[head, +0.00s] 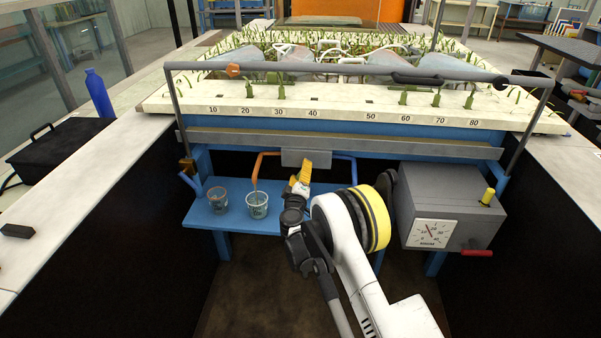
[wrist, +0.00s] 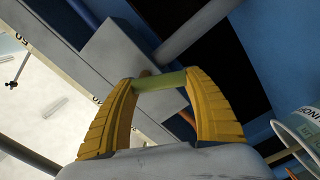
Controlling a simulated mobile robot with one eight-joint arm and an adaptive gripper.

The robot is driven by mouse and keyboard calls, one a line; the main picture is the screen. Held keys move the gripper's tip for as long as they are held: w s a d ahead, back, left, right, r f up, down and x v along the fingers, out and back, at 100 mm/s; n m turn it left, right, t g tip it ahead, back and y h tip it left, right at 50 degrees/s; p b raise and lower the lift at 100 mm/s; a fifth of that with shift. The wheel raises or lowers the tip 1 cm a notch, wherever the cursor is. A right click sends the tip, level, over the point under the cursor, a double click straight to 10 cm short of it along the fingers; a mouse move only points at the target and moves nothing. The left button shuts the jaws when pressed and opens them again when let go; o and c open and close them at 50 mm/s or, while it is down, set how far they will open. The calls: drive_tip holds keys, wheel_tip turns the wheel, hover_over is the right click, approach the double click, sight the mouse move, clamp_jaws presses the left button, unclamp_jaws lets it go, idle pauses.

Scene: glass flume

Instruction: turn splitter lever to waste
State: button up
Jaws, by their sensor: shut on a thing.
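The splitter is a grey box (head: 293,158) under the flume's front edge, with an orange pipe (head: 262,160) on its left and a blue pipe (head: 346,160) on its right. My gripper (head: 303,170) is directly in front of it, with yellow fingers. In the wrist view, my gripper (wrist: 162,90) is shut on a short yellow-green bar, the splitter lever (wrist: 160,81), held across between the fingertips. The grey box (wrist: 118,58) is just beyond it. The fingers hide the lever in the head view, and I cannot tell which outlet it points to.
Two cups, one left (head: 218,198) and one right (head: 257,204), stand on the blue shelf (head: 205,217) below the pipes. A grey box with a dial (head: 450,205) stands right of my arm. A grey rail (head: 330,140) runs above the splitter.

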drive_tip(key=shift+d+f+n, duration=0.1)
drive_tip(key=shift+d+n, duration=0.05)
drive_tip(key=shift+n, duration=0.8)
drive_tip(key=shift+d+f+n, duration=0.15)
drive_tip(key=shift+d+n, duration=0.05)
drive_tip(key=shift+n, duration=0.8)
drive_tip(key=shift+d+f+n, duration=0.1)
drive_tip(key=shift+d+n, duration=0.05)
drive_tip(key=shift+n, duration=0.8)
drive_tip(key=o, duration=1.2)
drive_tip(key=s, duration=1.2)
drive_tip(key=shift+a, duration=0.2)
